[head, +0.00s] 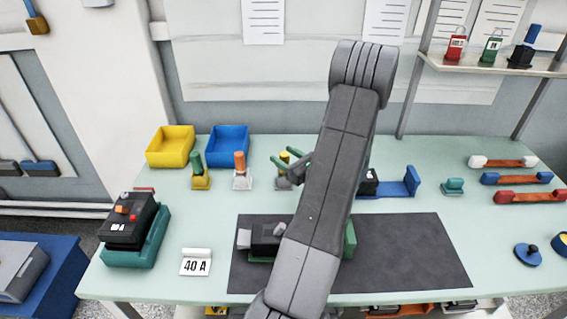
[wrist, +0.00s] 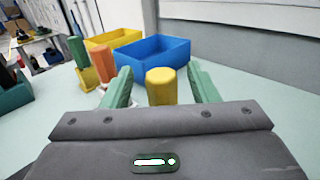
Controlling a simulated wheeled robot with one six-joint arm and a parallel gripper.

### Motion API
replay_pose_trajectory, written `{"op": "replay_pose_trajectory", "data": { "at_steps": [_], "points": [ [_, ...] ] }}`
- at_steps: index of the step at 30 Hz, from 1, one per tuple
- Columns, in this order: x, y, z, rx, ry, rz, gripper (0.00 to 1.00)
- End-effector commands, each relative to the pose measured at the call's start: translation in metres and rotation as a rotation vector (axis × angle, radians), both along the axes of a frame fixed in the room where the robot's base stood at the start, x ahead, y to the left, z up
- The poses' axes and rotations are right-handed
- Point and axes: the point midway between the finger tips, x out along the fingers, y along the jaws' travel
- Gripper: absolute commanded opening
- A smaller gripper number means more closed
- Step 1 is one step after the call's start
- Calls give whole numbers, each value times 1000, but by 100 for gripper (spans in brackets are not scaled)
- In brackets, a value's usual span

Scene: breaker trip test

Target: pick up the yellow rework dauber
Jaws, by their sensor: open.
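The yellow rework dauber (head: 284,157) stands upright on the bench, partly hidden by my gripper in the head view. In the wrist view its yellow handle (wrist: 161,87) rises between the two green fingers. My gripper (wrist: 160,75) is open, with one finger on each side of the handle and visible gaps between. In the head view my gripper (head: 290,164) is at the dauber, and my arm hides part of the bench.
An orange-handled dauber (head: 240,164) and a green-handled dauber (head: 197,163) stand to the left. Yellow (head: 170,153) and blue (head: 228,153) bins are behind them. A dark mat (head: 420,257) lies in front. A black breaker (head: 130,225) sits at front left.

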Motion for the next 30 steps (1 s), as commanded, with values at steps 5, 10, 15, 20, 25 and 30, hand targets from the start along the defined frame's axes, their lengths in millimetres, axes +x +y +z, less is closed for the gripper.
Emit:
{"op": "replay_pose_trajectory", "data": {
  "at_steps": [5,10,15,20,25,30],
  "points": [
    [17,16,1,0,0,2,54],
    [20,19,-1,0,0,0,54],
    [20,19,-1,0,0,0,46],
    [20,19,-1,0,0,0,15],
    [20,19,-1,0,0,0,5],
    [20,19,0,-1,-1,0,5]
  ]
}}
